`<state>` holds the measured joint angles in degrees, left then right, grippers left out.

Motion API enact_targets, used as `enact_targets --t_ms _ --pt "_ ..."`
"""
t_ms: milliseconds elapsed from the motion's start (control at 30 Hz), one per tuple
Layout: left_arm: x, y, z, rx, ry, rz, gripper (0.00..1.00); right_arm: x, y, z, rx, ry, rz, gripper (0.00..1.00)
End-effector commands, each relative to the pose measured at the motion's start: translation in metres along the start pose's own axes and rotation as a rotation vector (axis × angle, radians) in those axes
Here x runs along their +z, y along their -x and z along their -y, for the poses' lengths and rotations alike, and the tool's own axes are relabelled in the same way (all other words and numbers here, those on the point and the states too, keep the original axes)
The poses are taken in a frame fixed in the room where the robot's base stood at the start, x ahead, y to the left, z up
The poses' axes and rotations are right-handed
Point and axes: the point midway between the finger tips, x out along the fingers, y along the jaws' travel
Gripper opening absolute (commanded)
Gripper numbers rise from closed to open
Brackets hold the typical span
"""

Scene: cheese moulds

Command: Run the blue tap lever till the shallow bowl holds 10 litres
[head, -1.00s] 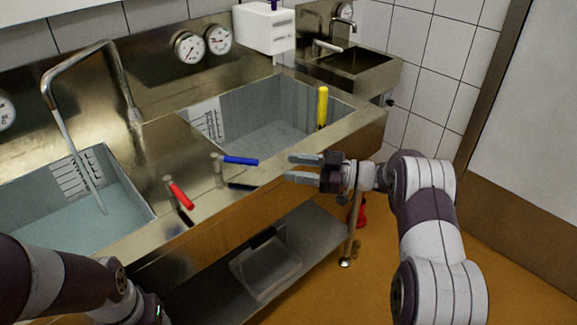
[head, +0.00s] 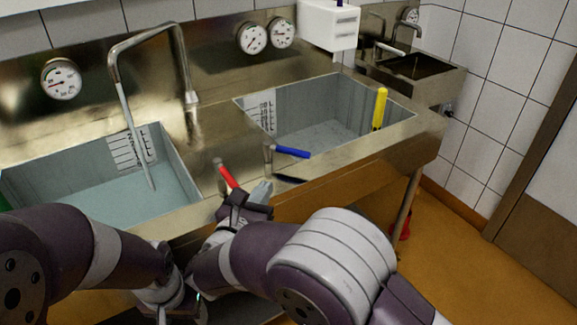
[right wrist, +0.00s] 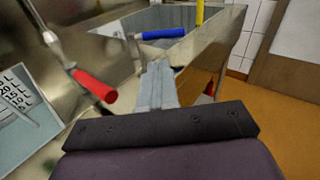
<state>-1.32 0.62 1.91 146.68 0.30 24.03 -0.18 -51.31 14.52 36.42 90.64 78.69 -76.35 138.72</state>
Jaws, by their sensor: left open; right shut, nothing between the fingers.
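The blue tap lever (head: 292,152) sits on the sink's front ledge, pointing right; it also shows in the right wrist view (right wrist: 163,34). The red lever (head: 228,175) is to its left, pointing down toward the front. The left basin (head: 185,186) holds pale water, with the spout (head: 138,150) over it. The right basin (head: 385,102) has a grey floor, and I see no clear water there. Which one is the shallow bowl I cannot tell. My right gripper (head: 262,190) is shut and empty, below and left of the blue lever. My left gripper (head: 172,300) is low, its fingers barely visible.
Litre scales (head: 130,150) mark the basin walls. A yellow handle (head: 380,108) stands at the right basin's right end. Dials (head: 252,38) are on the back panel. A white box (head: 330,25) and small sink (head: 410,66) lie behind right. Orange floor is open at right.

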Motion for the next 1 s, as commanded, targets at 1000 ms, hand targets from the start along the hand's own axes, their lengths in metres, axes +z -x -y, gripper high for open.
enact_targets --t_ms 1000 --pt "-0.007 0.055 0.0 0.0 0.0 0.0 0.62 -0.007 -0.125 0.009 -0.028 -0.067 -0.057 0.0"
